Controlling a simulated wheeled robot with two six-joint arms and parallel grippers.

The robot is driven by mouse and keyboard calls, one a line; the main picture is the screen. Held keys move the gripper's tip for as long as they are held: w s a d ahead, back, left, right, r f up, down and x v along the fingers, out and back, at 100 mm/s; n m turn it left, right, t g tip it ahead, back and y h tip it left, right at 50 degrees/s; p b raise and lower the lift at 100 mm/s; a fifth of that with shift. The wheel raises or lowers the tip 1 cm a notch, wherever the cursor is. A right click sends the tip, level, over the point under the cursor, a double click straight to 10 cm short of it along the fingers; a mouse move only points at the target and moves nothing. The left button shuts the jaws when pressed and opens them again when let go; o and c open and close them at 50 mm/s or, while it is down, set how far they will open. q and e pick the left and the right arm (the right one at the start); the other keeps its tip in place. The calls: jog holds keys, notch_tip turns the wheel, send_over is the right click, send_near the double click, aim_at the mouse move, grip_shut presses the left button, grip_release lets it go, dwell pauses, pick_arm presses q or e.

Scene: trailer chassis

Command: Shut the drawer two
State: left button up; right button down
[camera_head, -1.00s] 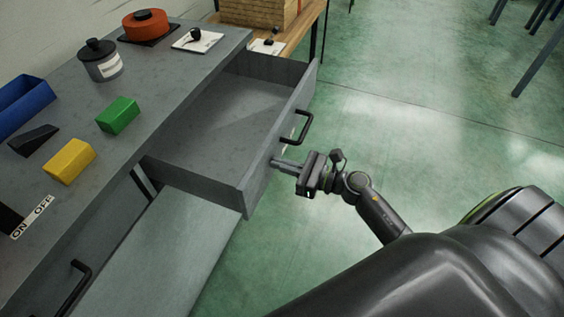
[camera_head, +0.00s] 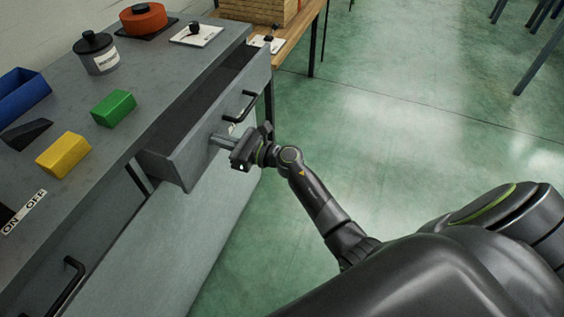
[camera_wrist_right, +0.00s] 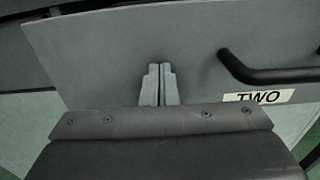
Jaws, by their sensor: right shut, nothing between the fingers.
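Drawer two (camera_head: 194,158) is a grey drawer that stands partly out of the workbench in the head view, with its empty inside showing as a narrow strip. Its black handle (camera_head: 240,106) is on the front, and the handle also shows in the right wrist view (camera_wrist_right: 265,72) above a white label reading TWO (camera_wrist_right: 266,97). My right gripper (camera_head: 217,140) is shut and empty, its fingertips at the drawer front beside the handle. In the right wrist view its closed fingers (camera_wrist_right: 160,84) point at the front panel and seem to touch it. My left gripper is not in view.
On the grey workbench (camera_head: 140,115) are a yellow block (camera_head: 63,155), a green block (camera_head: 114,108), a blue bin (camera_head: 22,95), a lidded pot (camera_head: 97,55) and a red round object (camera_head: 143,18). Another handle (camera_head: 68,285) is lower left.

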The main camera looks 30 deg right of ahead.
jog(key=b+x, duration=0.3)
jog(key=x, duration=0.6)
jog(key=shift+w+a+f, duration=0.1)
jog(key=shift+w+f, duration=0.05)
jog(key=shift+w+a, duration=0.2)
jog(key=shift+w, duration=0.05)
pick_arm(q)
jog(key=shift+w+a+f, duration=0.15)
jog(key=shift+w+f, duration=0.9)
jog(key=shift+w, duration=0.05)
pick_arm(e)
jog(key=shift+w+r, duration=0.1)
jog(key=shift+r, duration=0.25)
jog(key=shift+r, duration=0.15)
